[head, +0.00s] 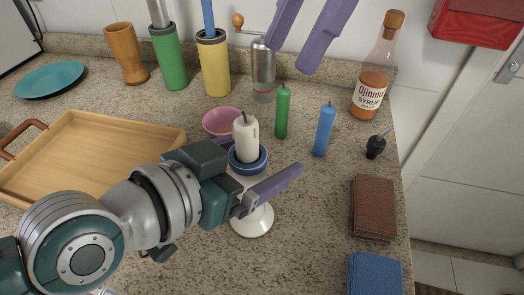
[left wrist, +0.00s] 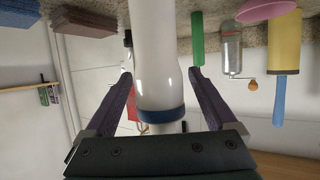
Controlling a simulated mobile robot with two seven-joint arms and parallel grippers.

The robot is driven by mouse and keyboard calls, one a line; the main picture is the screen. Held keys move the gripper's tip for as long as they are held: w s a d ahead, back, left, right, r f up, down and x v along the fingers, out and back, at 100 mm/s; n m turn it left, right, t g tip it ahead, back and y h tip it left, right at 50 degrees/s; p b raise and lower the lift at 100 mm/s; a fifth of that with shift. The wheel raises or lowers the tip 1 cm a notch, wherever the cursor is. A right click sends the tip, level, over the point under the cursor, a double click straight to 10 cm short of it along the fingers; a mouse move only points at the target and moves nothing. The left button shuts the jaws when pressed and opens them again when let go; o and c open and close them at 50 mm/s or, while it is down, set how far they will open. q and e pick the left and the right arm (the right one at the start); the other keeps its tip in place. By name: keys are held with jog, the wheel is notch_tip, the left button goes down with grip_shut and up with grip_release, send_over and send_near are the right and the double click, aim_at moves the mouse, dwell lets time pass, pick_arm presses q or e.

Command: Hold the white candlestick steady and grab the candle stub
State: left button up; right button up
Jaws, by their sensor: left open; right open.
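The white candlestick (head: 253,220) stands upright on the counter, with a blue cup (head: 248,163) at its top. The white candle stub (head: 246,138) with a dark wick sits upright in the cup. My left gripper (left wrist: 160,72) is open, with its purple fingers on either side of the candlestick's white stem (left wrist: 153,45) in the left wrist view; contact cannot be told. My right gripper (head: 286,58) is open and empty, above and behind the stub.
A green candle (head: 283,112) and a blue candle (head: 324,130) stand right of the stub. A pink bowl (head: 222,122) is close behind it. A wooden tray (head: 100,160) lies left, and a syrup bottle (head: 377,75) stands back right.

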pick_arm(q)
jog(key=shift+w+d, duration=0.1)
jog(key=shift+c, duration=0.2)
grip_shut()
dwell(0.5)
dwell(0.6)
